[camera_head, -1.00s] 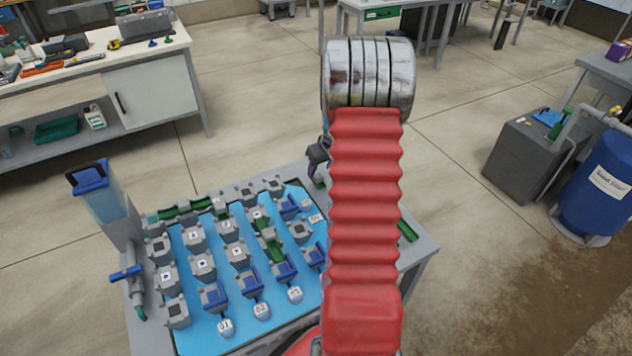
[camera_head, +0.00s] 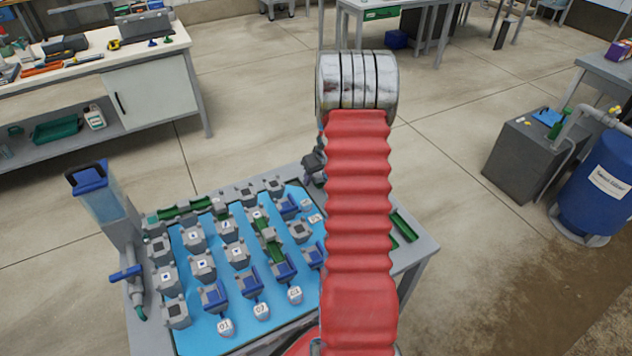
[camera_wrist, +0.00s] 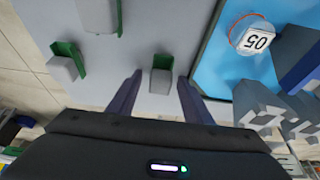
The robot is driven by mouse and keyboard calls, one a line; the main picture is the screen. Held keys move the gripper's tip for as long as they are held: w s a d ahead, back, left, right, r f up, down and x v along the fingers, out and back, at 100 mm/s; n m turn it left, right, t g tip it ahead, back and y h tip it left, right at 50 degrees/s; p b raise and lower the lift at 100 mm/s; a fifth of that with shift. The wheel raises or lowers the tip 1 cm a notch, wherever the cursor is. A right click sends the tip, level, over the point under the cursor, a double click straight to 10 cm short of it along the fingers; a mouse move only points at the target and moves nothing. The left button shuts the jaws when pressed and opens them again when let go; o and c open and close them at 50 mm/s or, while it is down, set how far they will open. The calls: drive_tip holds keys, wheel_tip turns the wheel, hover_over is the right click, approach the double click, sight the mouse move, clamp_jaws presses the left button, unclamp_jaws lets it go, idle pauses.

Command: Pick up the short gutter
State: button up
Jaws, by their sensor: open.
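A short green gutter piece (camera_wrist: 161,77) with a grey end lies on the grey table top in the wrist view. My gripper (camera_wrist: 160,75) is open, its two dark purple fingers on either side of this piece in the picture. The fingers do not appear to touch it; their height above it is hard to tell. A second green piece (camera_wrist: 69,57) with a grey block lies to the left, outside the fingers. A third green piece (camera_wrist: 98,14) is cut off at the top edge. In the head view my red arm hides part of the table's right side.
A green gutter (camera_head: 403,228) shows right of my arm. A clear column (camera_head: 108,205) stands at the table's left.

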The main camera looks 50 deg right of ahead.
drive_tip(key=shift+c, duration=0.2)
idle(0.3)
drive_tip(key=c, duration=1.1)
drive_tip(key=shift+r, duration=0.15)
wheel_tip(320, 180, up, 10)
drive_tip(key=shift+f, duration=0.1)
idle(0.4)
